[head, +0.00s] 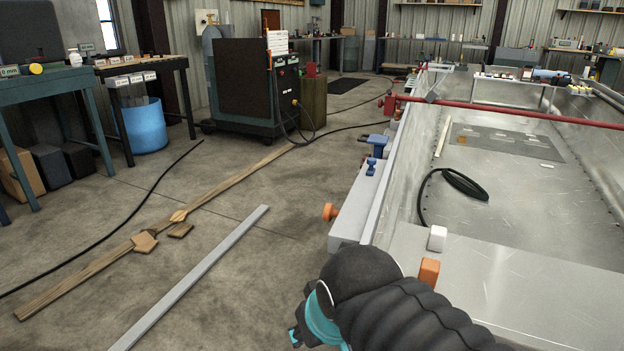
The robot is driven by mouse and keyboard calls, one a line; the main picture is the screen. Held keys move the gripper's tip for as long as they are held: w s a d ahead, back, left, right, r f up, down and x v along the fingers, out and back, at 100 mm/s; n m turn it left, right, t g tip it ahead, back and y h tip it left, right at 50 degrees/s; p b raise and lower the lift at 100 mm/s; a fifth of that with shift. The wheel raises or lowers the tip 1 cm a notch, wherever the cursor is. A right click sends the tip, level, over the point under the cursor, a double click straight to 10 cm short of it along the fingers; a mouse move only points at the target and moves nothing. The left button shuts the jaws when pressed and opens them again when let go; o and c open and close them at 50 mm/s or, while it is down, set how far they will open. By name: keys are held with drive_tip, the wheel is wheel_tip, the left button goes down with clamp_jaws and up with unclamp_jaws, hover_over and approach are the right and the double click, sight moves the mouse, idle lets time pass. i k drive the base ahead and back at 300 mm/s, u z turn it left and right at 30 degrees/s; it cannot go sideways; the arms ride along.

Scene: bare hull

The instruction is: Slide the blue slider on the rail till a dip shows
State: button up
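A small blue piece (371,168), which looks like the slider, sits on the pale grey rail (357,208) along the hull's left edge. It is near the far end of the rail. An orange knob (330,212) sticks out at the rail's near left side. No dip can be made out at this distance. My gripper (297,337) shows only in part at the bottom, below and left of the rail and apart from the slider. My black sleeved arm hides much of it, and whether its fingers are open cannot be seen.
A larger blue clamp (376,143) sits beyond the slider. A white block (437,238) and an orange block (429,271) stand on the hull's near edge. A black cable (460,183) lies inside the hull. A metal bar (195,275) and wooden plank (100,265) lie on the floor.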

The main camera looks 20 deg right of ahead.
sight(372, 161)
drive_tip(key=u, duration=0.45)
drive_tip(key=i, duration=2.55)
drive_tip(key=z, duration=3.1)
